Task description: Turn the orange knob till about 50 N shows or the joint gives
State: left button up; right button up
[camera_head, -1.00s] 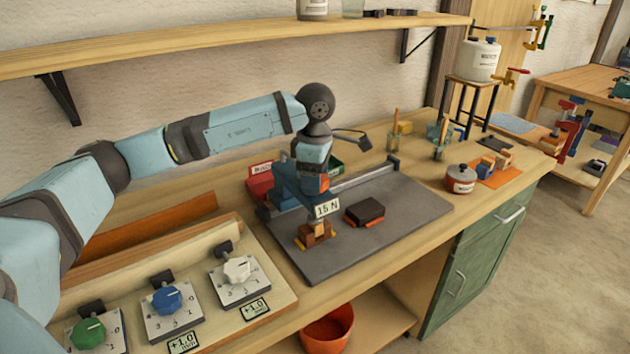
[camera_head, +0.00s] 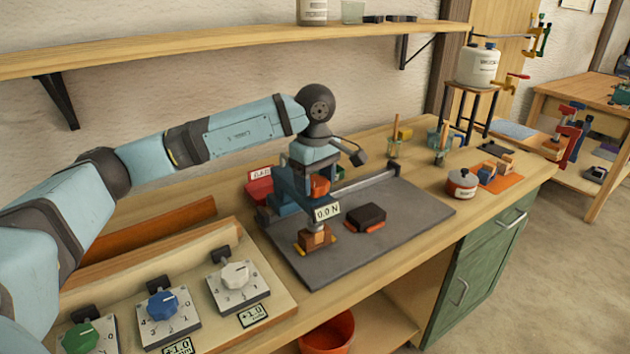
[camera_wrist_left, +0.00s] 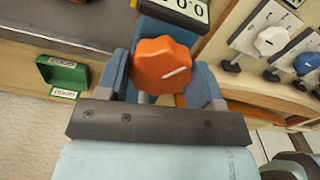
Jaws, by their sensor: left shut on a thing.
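The orange knob (camera_head: 319,187) sits on the blue test press (camera_head: 288,195), above the grey plate (camera_head: 400,225). It also shows in the left wrist view (camera_wrist_left: 160,65), with a white mark line on its face. My left gripper (camera_head: 312,178) is shut on the knob, one blue finger on each side (camera_wrist_left: 161,80). The press display (camera_head: 327,212) reads 0.0 N. Under the press stands a small brown wooden joint (camera_head: 314,237) with orange-yellow pieces at its base; the press hides part of it. My right gripper is in neither view.
A dark block (camera_head: 366,216) lies on the plate to the right. A board with green, blue and white dials (camera_head: 235,276) lies front left. Red and green trays (camera_wrist_left: 64,74) stand behind the press. A red-and-white pot (camera_head: 462,184) stands at right.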

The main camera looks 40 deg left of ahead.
aim_at(315, 181)
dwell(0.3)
pick_arm(q)
jog(key=o, duration=0.9)
notch_tip(315, 181, up, 14)
jog(key=shift+f+p, duration=0.1)
jog(key=shift+p, duration=0.35)
